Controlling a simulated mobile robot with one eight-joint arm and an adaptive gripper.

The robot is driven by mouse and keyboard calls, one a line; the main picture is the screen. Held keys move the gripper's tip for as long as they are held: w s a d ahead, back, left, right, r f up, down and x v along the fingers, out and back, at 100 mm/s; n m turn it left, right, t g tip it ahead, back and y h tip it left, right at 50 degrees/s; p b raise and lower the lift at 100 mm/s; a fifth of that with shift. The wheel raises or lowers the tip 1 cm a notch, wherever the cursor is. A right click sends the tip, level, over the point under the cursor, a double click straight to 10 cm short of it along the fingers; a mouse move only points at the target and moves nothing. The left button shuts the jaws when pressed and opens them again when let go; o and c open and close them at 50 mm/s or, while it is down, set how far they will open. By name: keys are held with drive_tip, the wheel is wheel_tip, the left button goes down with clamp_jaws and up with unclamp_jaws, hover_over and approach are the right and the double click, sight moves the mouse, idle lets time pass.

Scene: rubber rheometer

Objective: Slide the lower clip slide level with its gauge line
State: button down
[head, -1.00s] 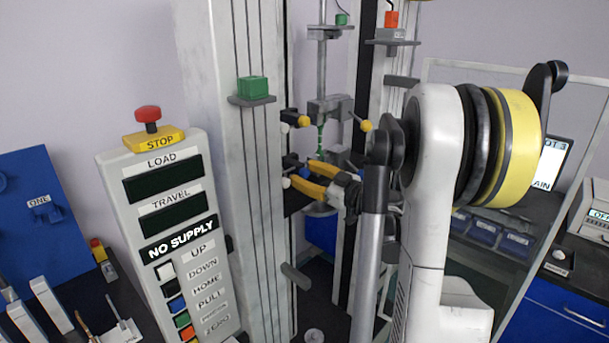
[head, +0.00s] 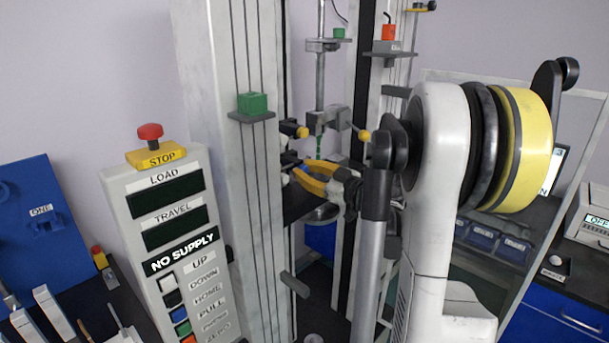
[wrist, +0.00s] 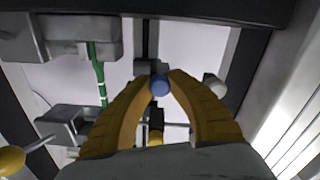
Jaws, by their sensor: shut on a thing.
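My gripper (head: 306,170) is shut on the blue knob (wrist: 159,85) of the lower clip slide, between its yellow fingertips. In the head view the fingers reach left into the test frame. The upper clip's yellow knob (head: 302,132) is a little above them. A green strip specimen (wrist: 98,75) with pale marks hangs left of the fingers in the wrist view; it also shows in the head view (head: 319,145). A white knob (wrist: 215,85) is right of the fingertips. I cannot make out the gauge line's exact level against the slide.
The control panel (head: 171,251) with its red STOP button (head: 150,131) stands left of the frame column (head: 236,185). Another yellow-ended knob (head: 364,135) is right of the specimen. A clear guard panel (head: 510,82) stands to the right.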

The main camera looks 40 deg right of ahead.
drive_tip(key=c, duration=1.2)
unclamp_jaws()
drive_tip(key=shift+w, duration=0.2)
drive_tip(key=shift+s, duration=0.2)
drive_tip(key=s, duration=1.1)
drive_tip(key=shift+s+d, duration=0.35)
drive_tip(key=shift+d, duration=0.1)
